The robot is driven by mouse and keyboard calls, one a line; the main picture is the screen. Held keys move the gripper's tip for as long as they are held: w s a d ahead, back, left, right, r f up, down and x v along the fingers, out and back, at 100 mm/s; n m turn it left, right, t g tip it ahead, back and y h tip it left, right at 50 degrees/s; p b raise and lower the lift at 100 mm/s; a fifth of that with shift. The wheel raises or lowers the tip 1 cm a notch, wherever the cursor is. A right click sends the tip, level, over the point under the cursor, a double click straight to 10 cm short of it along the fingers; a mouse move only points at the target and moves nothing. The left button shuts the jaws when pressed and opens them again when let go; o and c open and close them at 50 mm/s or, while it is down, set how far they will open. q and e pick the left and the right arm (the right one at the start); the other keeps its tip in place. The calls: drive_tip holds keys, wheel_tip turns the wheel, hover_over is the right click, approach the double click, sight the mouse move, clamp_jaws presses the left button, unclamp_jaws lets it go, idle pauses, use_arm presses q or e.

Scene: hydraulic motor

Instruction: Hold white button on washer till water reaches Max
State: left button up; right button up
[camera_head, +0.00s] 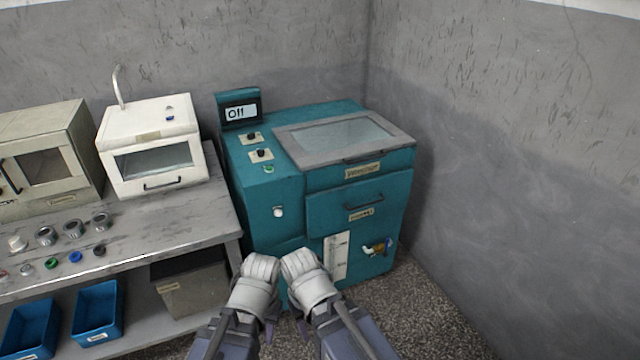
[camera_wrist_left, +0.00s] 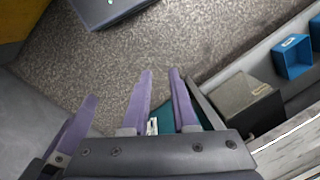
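Neither touches the button.
A grey workbench (camera_head: 180,220) left of the washer holds a white machine (camera_head: 150,140), a beige cabinet (camera_head: 45,160) and several small knobs. Blue bins (camera_head: 97,310) and a grey box (camera_head: 190,285) sit on its lower shelf. Open floor (camera_head: 430,315) lies to the right.

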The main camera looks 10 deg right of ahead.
use_arm(q)
clamp_jaws()
drive_tip(key=shift+f, duration=0.1)
idle(1.2)
